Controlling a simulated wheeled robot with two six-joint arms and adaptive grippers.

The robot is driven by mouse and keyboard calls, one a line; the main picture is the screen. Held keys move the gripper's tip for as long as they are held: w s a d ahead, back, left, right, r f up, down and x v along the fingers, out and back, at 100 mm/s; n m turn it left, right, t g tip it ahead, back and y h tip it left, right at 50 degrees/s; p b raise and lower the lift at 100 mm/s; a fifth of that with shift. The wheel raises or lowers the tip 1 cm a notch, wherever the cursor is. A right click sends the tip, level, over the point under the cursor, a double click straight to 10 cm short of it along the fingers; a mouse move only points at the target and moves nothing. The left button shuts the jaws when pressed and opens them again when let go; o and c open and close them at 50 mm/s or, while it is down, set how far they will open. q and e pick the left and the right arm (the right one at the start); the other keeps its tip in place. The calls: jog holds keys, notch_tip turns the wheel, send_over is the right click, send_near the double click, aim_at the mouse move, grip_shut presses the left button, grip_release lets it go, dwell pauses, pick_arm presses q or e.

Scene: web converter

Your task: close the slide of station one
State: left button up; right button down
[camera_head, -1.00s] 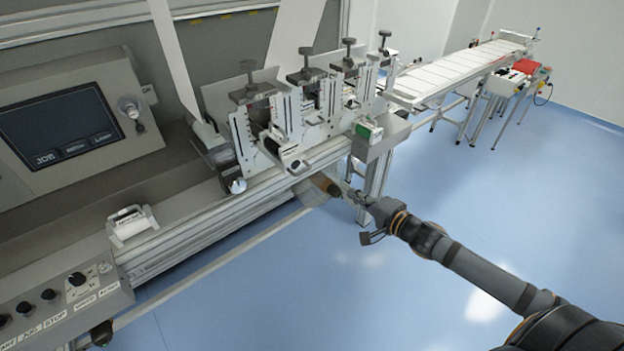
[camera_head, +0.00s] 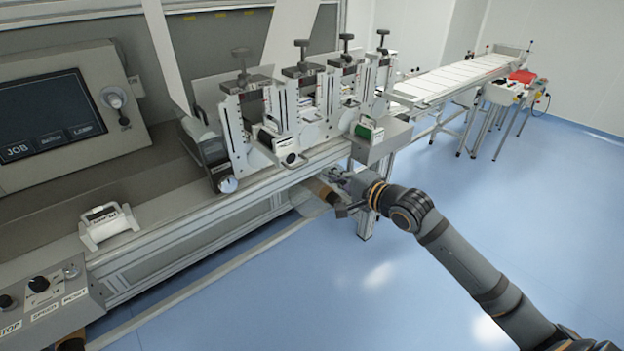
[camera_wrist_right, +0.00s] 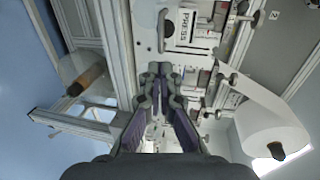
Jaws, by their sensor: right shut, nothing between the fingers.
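The row of stations stands on the machine's rail. The nearest station (camera_head: 246,118), which I take as station one, is an upright metal frame with a dark knob on top. A pale, labelled slide (camera_head: 287,147) sticks out of its front toward me. My right gripper (camera_head: 334,182) is below and to the right of that slide, apart from it, fingers shut and empty. In the right wrist view the shut fingertips (camera_wrist_right: 160,68) point at the machine's front rail, and a labelled slide (camera_wrist_right: 187,26) lies beyond them.
A grey box with a green part (camera_head: 368,130) juts out right of the slide. A brown-cored roll (camera_head: 318,192) hangs under the rail by my gripper. A white handled block (camera_head: 108,224) sits on the ledge at left. Blue floor (camera_head: 480,200) is clear at right.

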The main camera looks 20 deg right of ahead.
aim_at(304, 163)
jog(key=x, duration=0.7)
jog(key=shift+w+a, duration=0.1)
jog(key=shift+a, duration=0.2)
pick_arm(q)
jog(key=shift+a, duration=0.1)
pick_arm(e)
jog(key=shift+w, duration=0.1)
